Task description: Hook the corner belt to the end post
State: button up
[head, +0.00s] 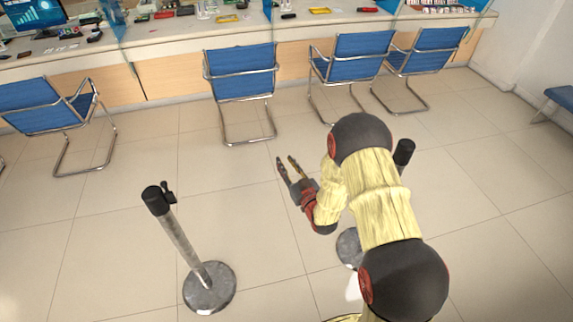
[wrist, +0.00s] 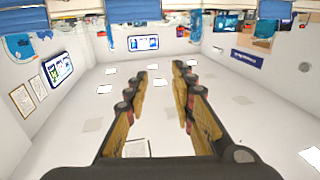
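A grey stanchion post (head: 180,240) stands left of my arm, slightly tilted in the picture, on a round metal base (head: 209,288). Its black head (head: 157,199) has a small black piece (head: 168,190) on its right side. A second post shows only in part behind my arm, by its black head (head: 404,151) and base edge (head: 348,248). I cannot tell which is the end post. No stretched belt is visible. My gripper (head: 286,160) is open and empty between the two posts. Its parted fingers (wrist: 160,72) also show in the wrist view, with nothing between them.
Several blue chairs (head: 240,74) line the teller counter (head: 190,37) at the back. A blue bench (head: 561,97) stands by the right wall. The tiled floor (head: 120,215) around the left post is clear.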

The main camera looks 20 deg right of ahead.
jog(key=shift+c, duration=1.2)
grip_shut()
jog(key=shift+c, duration=0.5)
grip_release()
jog(key=o, duration=0.4)
jog(key=shift+o, duration=0.2)
jog(key=shift+s, duration=0.1)
jog(key=s+d, duration=0.2)
jog(key=s, duration=0.9)
jog(key=shift+s+d, duration=0.2)
jog(key=shift+s, duration=0.15)
jog(key=shift+c, duration=0.2)
